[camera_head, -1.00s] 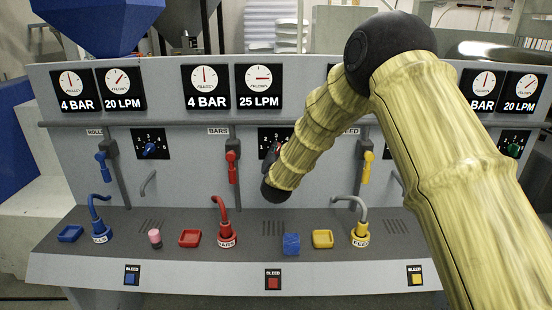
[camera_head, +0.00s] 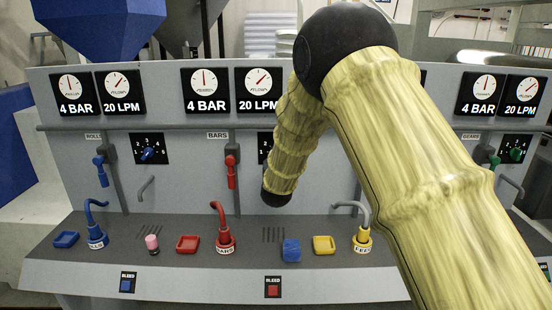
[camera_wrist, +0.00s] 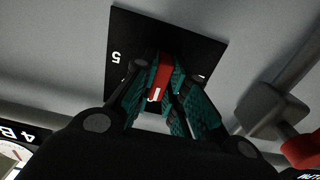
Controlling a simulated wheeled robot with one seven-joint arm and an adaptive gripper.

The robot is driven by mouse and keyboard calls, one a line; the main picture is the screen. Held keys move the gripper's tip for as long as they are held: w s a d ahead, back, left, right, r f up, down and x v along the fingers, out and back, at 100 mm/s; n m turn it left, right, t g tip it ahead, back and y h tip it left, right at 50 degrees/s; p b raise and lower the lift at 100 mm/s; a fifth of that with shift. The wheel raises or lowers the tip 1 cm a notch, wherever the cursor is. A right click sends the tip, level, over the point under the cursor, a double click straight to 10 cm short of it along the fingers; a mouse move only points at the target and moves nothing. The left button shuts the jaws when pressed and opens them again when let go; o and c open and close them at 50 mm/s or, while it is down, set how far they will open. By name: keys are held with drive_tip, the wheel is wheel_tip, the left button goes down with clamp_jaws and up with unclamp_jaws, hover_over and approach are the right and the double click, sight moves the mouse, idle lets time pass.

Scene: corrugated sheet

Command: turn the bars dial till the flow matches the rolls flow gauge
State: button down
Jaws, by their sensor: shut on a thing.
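The red bars dial (camera_wrist: 157,84) sits on its black scale plate (camera_wrist: 186,42), on the panel. My gripper (camera_wrist: 165,80) is shut on the dial, with its teal finger pads on either side in the wrist view. In the head view my arm hides the gripper and the dial; only the left part of the bars plate (camera_head: 264,146) shows. The bars flow gauge (camera_head: 259,91) appears to read 20 LPM, its right edge against my arm. The rolls flow gauge (camera_head: 121,91) reads 20 LPM. Both needles point up and to the right.
The blue rolls dial (camera_head: 148,154) is left of my arm, and the green gears dial (camera_head: 516,155) is at the far right. A red valve handle (camera_head: 231,170) hangs beside the bars plate. Hooked spouts, trays and a blue block (camera_head: 291,250) occupy the ledge below.

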drive_tip(key=shift+f, duration=0.1)
drive_tip(key=c, duration=1.4)
unclamp_jaws()
drive_tip(key=shift+c, duration=0.2)
drive_tip(key=s, duration=0.7)
drive_tip(key=shift+s, duration=0.25)
